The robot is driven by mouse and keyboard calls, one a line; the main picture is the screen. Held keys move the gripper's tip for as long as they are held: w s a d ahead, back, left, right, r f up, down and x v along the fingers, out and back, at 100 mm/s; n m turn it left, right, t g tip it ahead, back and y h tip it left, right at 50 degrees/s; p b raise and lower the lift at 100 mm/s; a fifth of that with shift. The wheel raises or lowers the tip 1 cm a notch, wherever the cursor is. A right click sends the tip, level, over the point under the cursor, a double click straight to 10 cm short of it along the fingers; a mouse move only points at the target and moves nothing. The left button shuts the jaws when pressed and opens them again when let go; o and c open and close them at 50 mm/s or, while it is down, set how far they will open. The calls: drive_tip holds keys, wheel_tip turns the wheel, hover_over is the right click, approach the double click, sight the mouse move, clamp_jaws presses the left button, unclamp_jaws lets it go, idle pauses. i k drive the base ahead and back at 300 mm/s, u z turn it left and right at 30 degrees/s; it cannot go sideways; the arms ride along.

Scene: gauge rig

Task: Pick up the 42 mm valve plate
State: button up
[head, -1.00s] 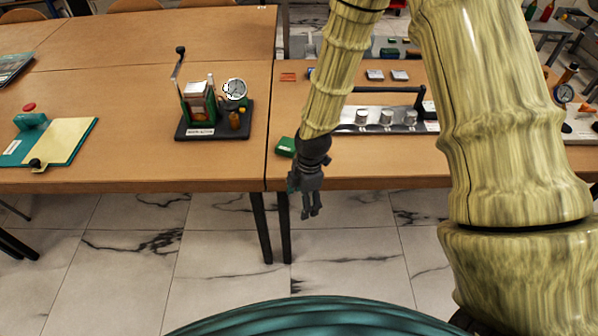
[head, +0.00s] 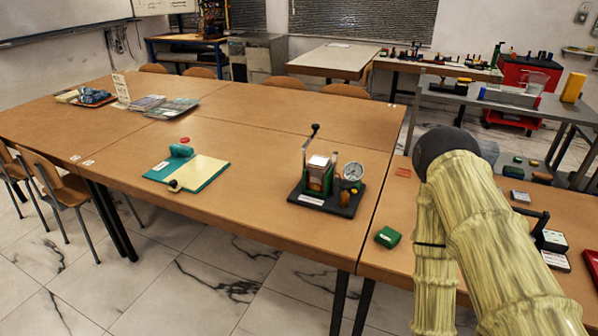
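I cannot pick out the 42 mm valve plate for certain in the head view. A small grey block (head: 520,196) lies on the right-hand table beyond my arm, too small to identify. My arm crosses the right side of the picture and covers part of that table. My gripper is outside the picture, so its fingers and anything in them are hidden from me.
A gauge rig on a black base (head: 345,210) stands near the right end of the long wooden table (head: 250,145). A teal-edged board (head: 212,172) lies to its left. A green box (head: 388,237) and an orange piece (head: 403,172) lie on the right-hand table.

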sight(316, 162)
drive_tip(key=u, duration=0.4)
drive_tip(key=k, duration=0.5)
drive_tip(key=u, duration=0.95)
drive_tip(key=i, duration=0.85)
drive_tip(key=z, duration=0.65)
drive_tip(key=i, duration=0.85)
drive_tip(key=z, duration=0.85)
